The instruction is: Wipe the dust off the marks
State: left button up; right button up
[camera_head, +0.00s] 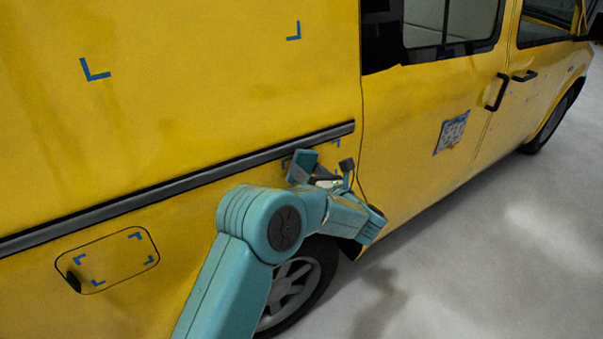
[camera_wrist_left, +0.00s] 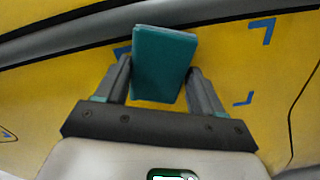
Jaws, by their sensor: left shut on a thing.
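My left gripper (camera_head: 316,178) is shut on a teal block (camera_wrist_left: 163,60), which looks like a wiping pad. It holds the block close to the yellow van side, just below the dark trim strip; I cannot tell whether it touches. Blue corner marks surround this spot: one at upper right (camera_wrist_left: 262,30), one at lower right (camera_wrist_left: 245,98), and one partly hidden behind the block (camera_wrist_left: 122,50). More blue corner marks show on the upper panel (camera_head: 95,70) and inside the outlined flap (camera_head: 135,237). Faint darker smudges show on the paint. My right gripper is out of view.
The dark trim strip (camera_head: 180,187) runs along the van (camera_head: 200,80) just above my gripper. A rear wheel (camera_head: 292,290) is below my arm. A grey-blue patterned patch (camera_head: 452,132) is on the door. Door handles (camera_head: 497,92) stick out further right. The floor (camera_head: 480,250) at right is clear.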

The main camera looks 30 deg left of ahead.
pick_arm(q)
jog(key=shift+w+a, duration=0.1)
jog(key=shift+s+a, duration=0.3)
jog(key=shift+s, duration=0.3)
jog(key=shift+s+a, duration=0.3)
jog(key=shift+s, duration=0.35)
jog(key=shift+s+a, duration=0.3)
jog(key=shift+s, duration=0.3)
jog(key=shift+s+d, duration=0.25)
jog(key=shift+d, duration=0.3)
send_near(286, 168)
jog(key=shift+w+a+b, duration=0.1)
jog(key=shift+b, duration=0.2)
jog(key=shift+v, duration=1.45)
